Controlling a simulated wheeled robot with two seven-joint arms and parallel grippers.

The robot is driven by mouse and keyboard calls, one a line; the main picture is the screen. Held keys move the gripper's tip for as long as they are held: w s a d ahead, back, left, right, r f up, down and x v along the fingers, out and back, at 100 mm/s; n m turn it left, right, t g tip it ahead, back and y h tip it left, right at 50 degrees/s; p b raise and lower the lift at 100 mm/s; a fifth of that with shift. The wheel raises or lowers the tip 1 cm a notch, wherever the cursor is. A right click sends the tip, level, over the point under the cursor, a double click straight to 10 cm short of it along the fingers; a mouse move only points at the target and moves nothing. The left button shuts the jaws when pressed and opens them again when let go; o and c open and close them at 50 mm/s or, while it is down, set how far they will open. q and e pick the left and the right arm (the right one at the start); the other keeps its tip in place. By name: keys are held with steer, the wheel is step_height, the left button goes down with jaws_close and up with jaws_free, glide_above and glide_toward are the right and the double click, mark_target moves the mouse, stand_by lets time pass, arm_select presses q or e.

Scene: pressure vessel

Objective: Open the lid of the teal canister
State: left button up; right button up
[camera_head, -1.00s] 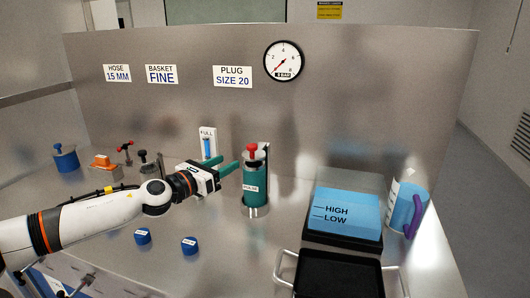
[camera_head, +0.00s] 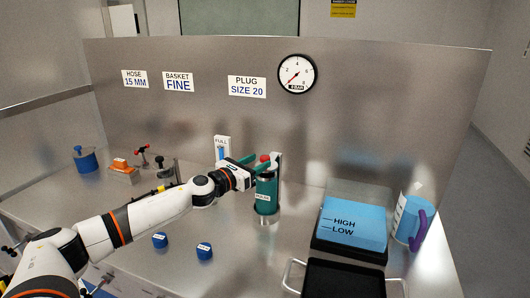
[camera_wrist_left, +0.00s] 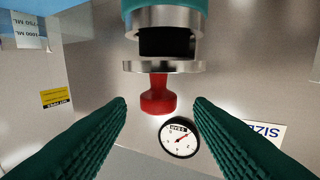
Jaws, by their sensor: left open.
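The teal canister (camera_head: 266,192) stands upright on the metal bench, right of centre in the head view. Its red knob (camera_head: 264,158) is at the top. In the left wrist view, which is upside down, the red knob (camera_wrist_left: 158,95) sits on a metal disc (camera_wrist_left: 163,67), with a black part between the disc and the canister's metal rim (camera_wrist_left: 163,17). My left gripper (camera_head: 252,163) is at the canister's top. Its green fingers (camera_wrist_left: 160,103) are open, one each side of the knob, with gaps showing. My right gripper is not in view.
A blue block marked HIGH and LOW (camera_head: 352,222), a dark tray (camera_head: 342,281) and a jug with a purple handle (camera_head: 411,222) are at the right. Two blue pucks (camera_head: 160,240) lie in front. A gauge (camera_head: 297,74) is on the back panel.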

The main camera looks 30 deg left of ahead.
mark_target(261, 160)
arm_select(q)
steer(key=shift+w+d+p, duration=0.2)
steer(key=shift+w, duration=0.8)
steer(key=shift+w+d+p, duration=0.15)
steer(key=shift+w, duration=0.8)
steer(key=shift+c, duration=0.2)
jaws_close()
steer(key=shift+r, duration=0.1)
